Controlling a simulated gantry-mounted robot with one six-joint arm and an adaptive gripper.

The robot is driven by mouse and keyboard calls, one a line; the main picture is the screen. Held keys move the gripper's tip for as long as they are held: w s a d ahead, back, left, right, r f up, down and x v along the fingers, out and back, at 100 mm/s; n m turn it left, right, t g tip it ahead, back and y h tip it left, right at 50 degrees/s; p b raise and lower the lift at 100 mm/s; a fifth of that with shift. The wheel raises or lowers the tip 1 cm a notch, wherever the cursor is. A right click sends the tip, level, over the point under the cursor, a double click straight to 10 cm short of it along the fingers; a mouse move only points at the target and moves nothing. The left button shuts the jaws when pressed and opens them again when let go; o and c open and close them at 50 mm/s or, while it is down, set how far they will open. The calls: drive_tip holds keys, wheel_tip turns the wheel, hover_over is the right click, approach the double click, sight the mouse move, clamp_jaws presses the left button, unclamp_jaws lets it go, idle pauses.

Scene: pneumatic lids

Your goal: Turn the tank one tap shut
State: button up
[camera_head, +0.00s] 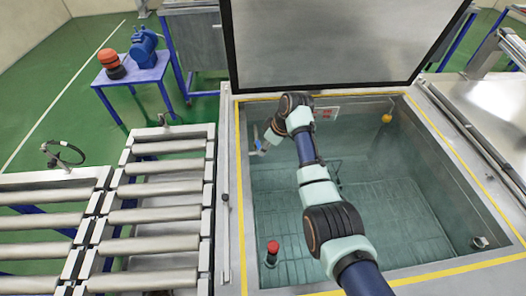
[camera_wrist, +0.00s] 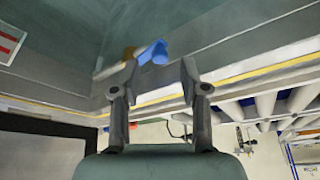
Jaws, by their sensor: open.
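A tap with a blue lever handle (camera_head: 257,134) sits on the left wall of the open tank, near its back corner. In the wrist view the blue handle (camera_wrist: 153,52) lies just beyond my fingertips, roughly between them, with a brass-coloured part (camera_wrist: 128,52) beside it. My gripper (camera_wrist: 160,70) is open and nothing is between its fingers. I cannot tell whether a finger touches the handle. In the head view my wrist hides much of the gripper. No tank number is readable.
The tank (camera_head: 231,190) holds clear water, with its steel lid (camera_head: 340,40) raised behind. A red-topped fitting (camera_head: 272,248) stands inside at front left, and a yellow float (camera_head: 387,118) is at the back right. Roller conveyors (camera_head: 155,190) stand left of the tank.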

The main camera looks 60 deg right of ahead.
sight(259, 146)
drive_tip(key=shift+b+x, duration=0.3)
drive_tip(key=shift+x, duration=1.3)
drive_tip(key=shift+c, duration=0.3)
clamp_jaws()
drive_tip(key=shift+r, duration=0.1)
